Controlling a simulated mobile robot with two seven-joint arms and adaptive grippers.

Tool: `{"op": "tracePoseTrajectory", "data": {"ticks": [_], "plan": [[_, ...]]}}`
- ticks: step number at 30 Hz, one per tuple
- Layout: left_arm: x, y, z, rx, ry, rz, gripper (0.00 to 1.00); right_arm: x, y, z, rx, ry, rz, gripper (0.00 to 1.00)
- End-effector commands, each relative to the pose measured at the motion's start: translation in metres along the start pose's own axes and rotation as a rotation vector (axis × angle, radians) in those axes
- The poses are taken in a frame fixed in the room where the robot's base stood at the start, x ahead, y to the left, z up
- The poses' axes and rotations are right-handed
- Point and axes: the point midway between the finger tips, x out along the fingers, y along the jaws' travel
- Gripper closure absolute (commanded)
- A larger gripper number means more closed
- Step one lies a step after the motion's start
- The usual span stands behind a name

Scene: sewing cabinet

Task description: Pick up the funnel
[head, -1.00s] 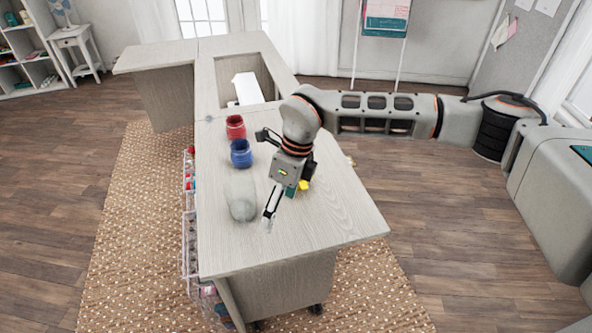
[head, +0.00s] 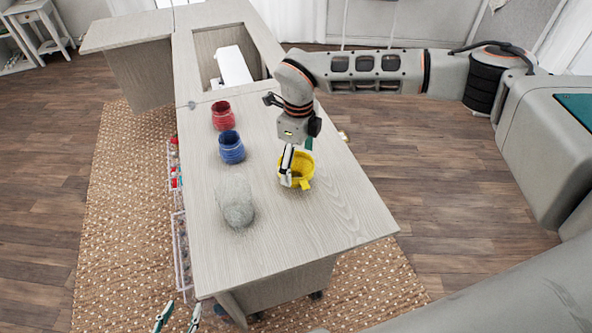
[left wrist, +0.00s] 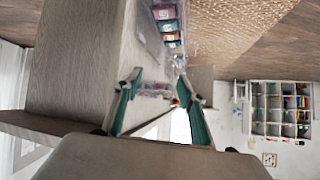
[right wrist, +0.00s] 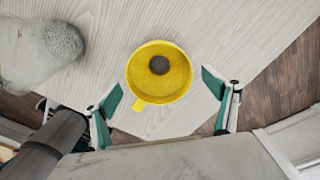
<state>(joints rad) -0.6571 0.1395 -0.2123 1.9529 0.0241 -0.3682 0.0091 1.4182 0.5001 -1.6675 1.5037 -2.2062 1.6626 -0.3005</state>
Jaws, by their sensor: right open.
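The yellow funnel (head: 306,170) sits on the cabinet top, wide mouth up, with a small tab on its rim. It also shows in the right wrist view (right wrist: 143,84), with a dark round hole in its middle. My right gripper (head: 298,156) is open above the funnel and partly covers it in the head view. In the right wrist view, the fingers of my right gripper (right wrist: 166,95) are spread wide, with the funnel ahead between them. My left gripper (head: 178,318) is open and empty, low beside the cabinet's near left corner; its spread fingers show in the left wrist view (left wrist: 157,95).
A red jar (head: 223,116), a blue jar (head: 232,147) and a clear container with grey fuzzy stuff (head: 238,212) stand left of the funnel. A white object (head: 234,68) sits in the cabinet's recess. Wire racks (head: 181,255) hang on the left side. The near cabinet top is clear.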

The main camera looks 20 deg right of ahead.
Motion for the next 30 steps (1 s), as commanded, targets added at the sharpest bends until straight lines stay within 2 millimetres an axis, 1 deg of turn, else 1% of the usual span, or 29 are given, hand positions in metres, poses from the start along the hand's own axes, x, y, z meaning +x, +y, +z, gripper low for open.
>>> {"op": "tracePoseTrajectory", "data": {"ticks": [1, 3, 6, 9, 15, 17, 18, 19, 20, 30], "plan": [[-0.001, -0.001, -0.003, 0.0, 0.003, -0.001, 0.6, 0.008, 0.001, -0.002, 0.001, 0.003, 0.003, 0.13], [0.0, -0.001, -0.006, 0.001, 0.007, -0.002, 0.6, 0.018, 0.001, -0.003, 0.001, 0.002, 0.002, 0.13], [0.001, -0.002, -0.01, 0.001, 0.015, -0.003, 0.6, 0.028, 0.001, -0.002, 0.0, 0.001, 0.002, 0.13], [0.001, -0.003, -0.013, 0.002, 0.021, -0.004, 0.6, 0.032, 0.001, -0.002, 0.0, 0.0, 0.001, 0.13], [0.001, -0.004, -0.016, 0.002, 0.025, -0.005, 0.6, 0.032, 0.001, -0.002, 0.0, 0.0, 0.001, 0.13], [0.001, -0.004, -0.016, 0.002, 0.025, -0.005, 0.6, 0.032, 0.001, -0.002, 0.0, 0.0, 0.001, 0.29], [0.001, -0.004, -0.016, 0.002, 0.025, -0.005, 0.6, 0.032, 0.001, -0.002, 0.0, 0.0, 0.001, 0.39], [0.001, -0.004, -0.016, 0.002, 0.025, -0.005, 0.6, 0.032, 0.001, -0.002, 0.0, 0.0, 0.001, 0.47], [0.001, -0.004, -0.016, 0.002, 0.025, -0.005, 0.6, 0.032, 0.001, -0.002, 0.0, 0.0, 0.001, 0.5], [0.001, -0.003, -0.013, 0.001, 0.02, -0.004, 0.6, 0.032, 0.001, -0.002, 0.0, 0.0, 0.001, 0.51]]}}
